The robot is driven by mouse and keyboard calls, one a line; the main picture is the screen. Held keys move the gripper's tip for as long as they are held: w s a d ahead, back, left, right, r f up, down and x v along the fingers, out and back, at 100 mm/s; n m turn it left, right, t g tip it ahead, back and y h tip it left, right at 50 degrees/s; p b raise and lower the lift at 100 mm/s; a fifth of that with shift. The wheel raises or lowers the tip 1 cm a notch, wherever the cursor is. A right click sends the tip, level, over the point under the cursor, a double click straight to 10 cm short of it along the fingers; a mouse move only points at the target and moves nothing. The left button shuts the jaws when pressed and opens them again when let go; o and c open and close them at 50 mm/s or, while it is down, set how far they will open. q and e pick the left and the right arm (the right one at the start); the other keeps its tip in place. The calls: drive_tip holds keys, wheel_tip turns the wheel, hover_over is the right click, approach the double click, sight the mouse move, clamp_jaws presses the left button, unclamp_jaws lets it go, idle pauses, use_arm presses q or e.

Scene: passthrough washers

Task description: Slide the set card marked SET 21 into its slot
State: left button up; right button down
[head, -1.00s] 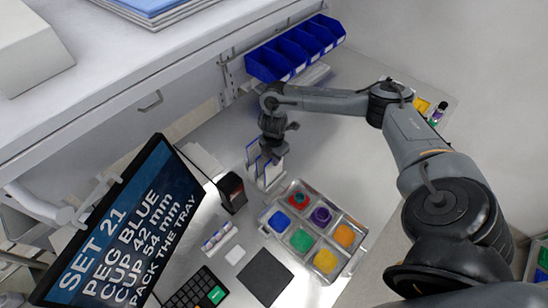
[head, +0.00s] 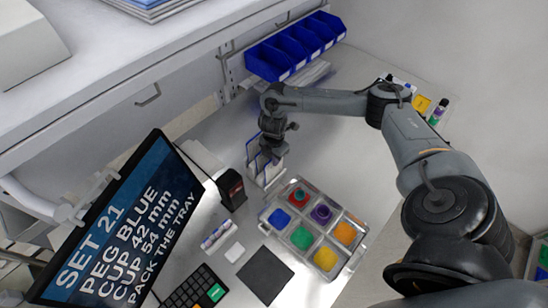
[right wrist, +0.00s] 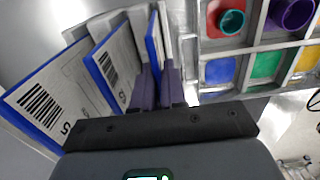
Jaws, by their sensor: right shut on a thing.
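My right gripper (head: 273,152) is at the card rack (head: 270,179) on the bench. In the right wrist view its two purple fingers (right wrist: 158,88) are shut on a blue-edged white set card (right wrist: 155,45), seen nearly edge-on. The card's marking cannot be read. Its lower end is hidden by the fingers, so I cannot tell how deep it sits. Two other blue-edged cards with barcodes, a large one (right wrist: 45,98) and a middle one (right wrist: 115,65), stand beside it on the left. The screen (head: 120,225) reads SET 21. My left gripper is not in view.
A compartmented tray (head: 352,262) with coloured pieces stands close to the right of the rack. A black box-shaped device (head: 231,189) stands left of it. Blue bins (head: 270,62) line the back.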

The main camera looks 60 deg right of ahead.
drive_tip(key=shift+f, duration=0.35)
drive_tip(key=shift+f+b, duration=0.3)
drive_tip(key=shift+f, duration=0.05)
idle(0.3)
drive_tip(key=c, duration=1.1)
unclamp_jaws()
drive_tip(key=o, duration=0.6)
drive_tip(key=shift+c, duration=0.2)
drive_tip(key=shift+r, duration=0.15)
